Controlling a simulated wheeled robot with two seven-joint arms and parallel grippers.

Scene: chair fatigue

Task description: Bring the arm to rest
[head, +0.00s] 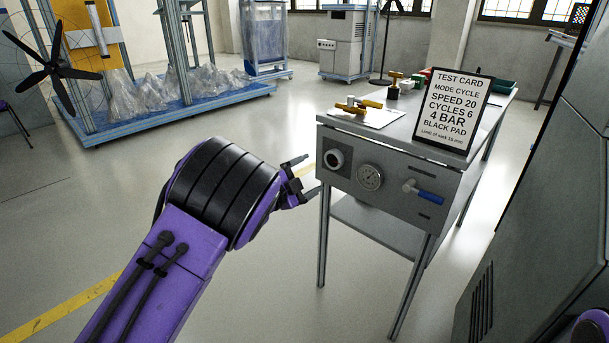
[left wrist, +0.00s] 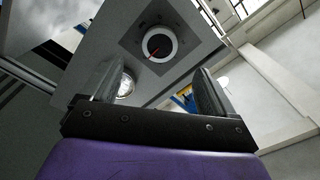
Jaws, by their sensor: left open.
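My left arm is purple and black and reaches in from the lower left of the head view. Its gripper (head: 302,180) is open and empty, just left of the grey bench's (head: 385,190) front panel. In the left wrist view the two fingers of the gripper (left wrist: 155,90) stand apart with nothing between them. Past them shows the panel's round knob (left wrist: 159,45) with a red pointer. The knob also shows in the head view (head: 334,159), apart from the fingers. My right gripper is not in view.
The panel carries a pressure gauge (head: 370,177) and a blue-handled valve (head: 425,194). A test card (head: 453,110) stands on the bench top beside yellow-handled tools (head: 358,106). A blue-framed platform (head: 170,112) and a black fan (head: 50,68) stand at back left. The floor between is clear.

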